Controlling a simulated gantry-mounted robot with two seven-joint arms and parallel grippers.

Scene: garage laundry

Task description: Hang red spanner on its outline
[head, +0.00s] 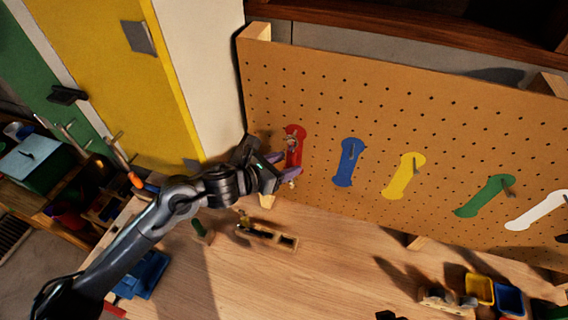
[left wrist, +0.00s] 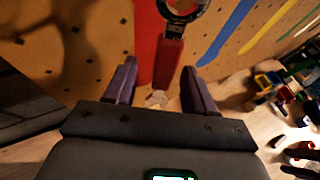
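The red spanner outline (head: 297,132) is at the left end of the pegboard, with a peg at its upper part. The red spanner (left wrist: 168,62) is in front of it, its metal ring end up and its other metal end (left wrist: 157,98) down. The ring appears to be around the peg, though whether it rests there is hard to tell. My left gripper (head: 284,165) is at the lower half of the spanner. In the left wrist view its two purple fingers (left wrist: 160,92) stand apart on either side of the spanner, with gaps visible. A dark piece at the head view's bottom edge may be my right gripper.
The pegboard (head: 330,95) also bears blue (head: 348,165), yellow (head: 404,178), green (head: 484,198) and white (head: 538,210) outlines with pegs. Below, the wooden bench (head: 330,270) holds a wooden block (head: 268,235), a blue bin (head: 148,272) and small bins at right. Its middle is clear.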

